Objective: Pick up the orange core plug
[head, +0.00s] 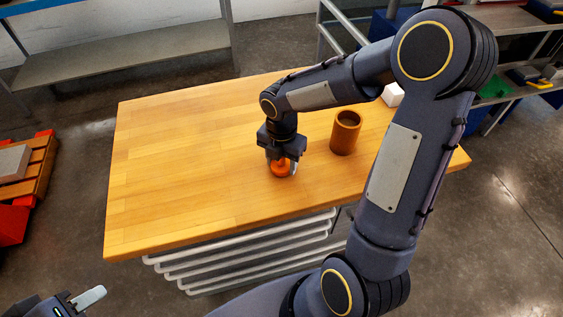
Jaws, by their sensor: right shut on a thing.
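The orange core plug (281,169) is on the wooden table (180,165), near the middle of its front part. My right gripper (282,162) points down over it and is shut on it; the fingers hide part of the plug. Whether the plug touches the table is hard to tell. My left gripper (88,297) is at the bottom left corner, off the table, with only one pale finger clearly in view.
A brown hollow cylinder (345,132) stands upright to the right of the plug. A white block (393,94) is further back, partly behind my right arm. The table's left half is clear. White rails (240,262) run below the front edge.

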